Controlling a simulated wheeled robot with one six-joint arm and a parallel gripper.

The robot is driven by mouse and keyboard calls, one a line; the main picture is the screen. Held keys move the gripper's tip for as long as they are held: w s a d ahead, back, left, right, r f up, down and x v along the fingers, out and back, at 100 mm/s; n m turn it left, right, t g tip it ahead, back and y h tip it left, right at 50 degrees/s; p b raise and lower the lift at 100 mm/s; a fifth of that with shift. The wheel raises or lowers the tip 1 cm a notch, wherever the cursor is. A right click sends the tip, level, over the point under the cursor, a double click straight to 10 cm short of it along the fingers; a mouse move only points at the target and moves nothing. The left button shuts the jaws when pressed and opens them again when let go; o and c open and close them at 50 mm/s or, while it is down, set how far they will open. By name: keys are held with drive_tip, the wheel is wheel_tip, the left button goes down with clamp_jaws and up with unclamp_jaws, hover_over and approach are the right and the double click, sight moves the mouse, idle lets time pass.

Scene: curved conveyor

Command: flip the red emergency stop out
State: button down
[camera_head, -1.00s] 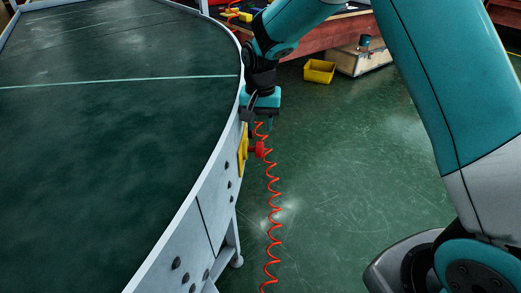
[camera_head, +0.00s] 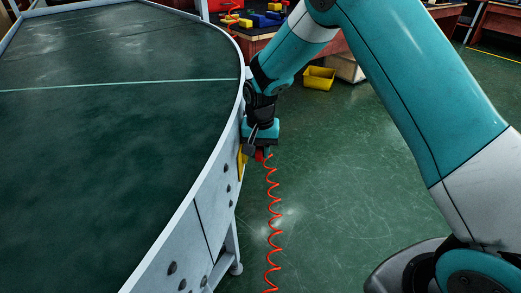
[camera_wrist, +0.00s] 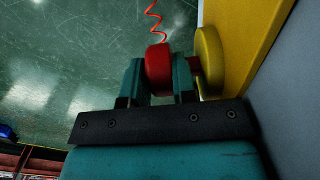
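The red emergency stop (camera_wrist: 158,69) has a round red head and a yellow collar (camera_wrist: 209,62) on a yellow plate (camera_wrist: 238,25) at the conveyor's side. In the wrist view the red head sits between the two teal fingers of my gripper (camera_wrist: 158,82). One finger is at its outer face, the other between head and collar. Whether both fingers press on it I cannot tell. In the head view my gripper (camera_head: 261,150) is at the conveyor's outer edge, and only a bit of the red head (camera_head: 259,156) shows below it.
The curved conveyor (camera_head: 110,150) with a pale metal side rail fills the left. A red coiled cord (camera_head: 273,215) hangs beside it. A yellow bin (camera_head: 318,78) and a workbench (camera_head: 265,40) stand behind. The green floor at right is open.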

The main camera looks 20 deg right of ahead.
drive_tip(key=shift+s+d+p, duration=0.4)
drive_tip(key=shift+d+p, duration=0.25)
drive_tip(key=shift+d, duration=0.2)
drive_tip(key=c, duration=1.2)
unclamp_jaws()
drive_tip(key=shift+d, duration=0.15)
wheel_tip(320, 180, up, 18)
drive_tip(key=p, duration=0.3)
drive_tip(key=shift+f, duration=0.25)
